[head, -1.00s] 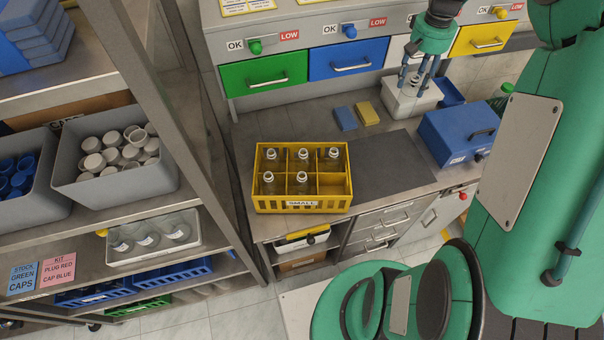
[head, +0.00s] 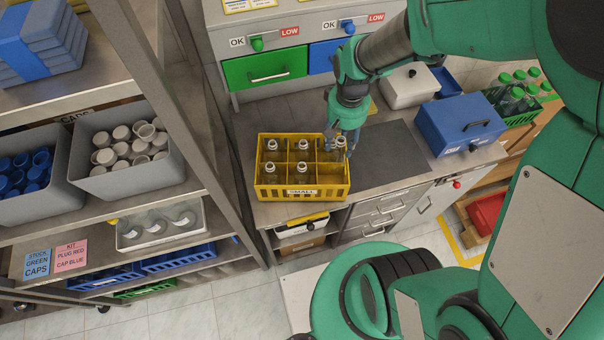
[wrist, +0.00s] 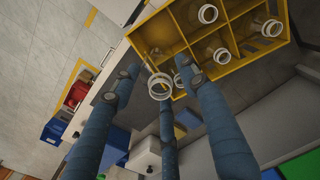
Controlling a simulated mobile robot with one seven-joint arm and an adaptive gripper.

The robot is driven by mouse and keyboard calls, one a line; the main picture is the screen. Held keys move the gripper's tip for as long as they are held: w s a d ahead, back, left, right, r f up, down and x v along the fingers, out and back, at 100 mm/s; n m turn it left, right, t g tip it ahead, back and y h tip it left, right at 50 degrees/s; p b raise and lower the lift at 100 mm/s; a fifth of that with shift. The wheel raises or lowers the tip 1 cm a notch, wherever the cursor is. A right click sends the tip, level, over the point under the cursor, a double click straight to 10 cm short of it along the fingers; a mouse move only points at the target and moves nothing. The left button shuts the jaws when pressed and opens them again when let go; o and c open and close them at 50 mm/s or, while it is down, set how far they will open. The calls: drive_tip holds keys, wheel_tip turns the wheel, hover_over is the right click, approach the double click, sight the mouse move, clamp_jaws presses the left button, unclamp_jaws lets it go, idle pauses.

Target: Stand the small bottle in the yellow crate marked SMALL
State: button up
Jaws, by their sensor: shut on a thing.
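The yellow crate marked SMALL (head: 300,192) stands on the counter and shows in the wrist view too (wrist: 238,55). Clear bottles stand in several of its compartments; the front right compartment (head: 334,172) looks empty. My gripper (head: 343,128) is over the crate's rear right corner, pointing down. It is shut on a clear small bottle (head: 341,147), whose open mouth (wrist: 159,87) shows between the fingers in the wrist view. The bottle looks roughly upright. Fingers hide part of the rear right compartment, and I cannot tell how far the held bottle is above the crate.
A dark mat (head: 385,155) lies right of the crate, clear on top. Behind it are a white box (head: 408,88) and a blue box (head: 458,125). A metal shelf post (head: 190,120) rises at left. Green-capped bottles (head: 512,98) stand at far right.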

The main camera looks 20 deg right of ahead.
sight(334, 167)
drive_tip(key=shift+s+a+f, duration=0.7)
drive_tip(key=shift+a, duration=0.1)
drive_tip(key=shift+f, duration=0.1)
drive_tip(key=shift+f, duration=3)
drive_tip(key=shift+f+b, duration=0.35)
drive_tip(key=shift+f, duration=1.65)
drive_tip(key=o, duration=0.9)
drive_tip(key=shift+c, duration=0.2)
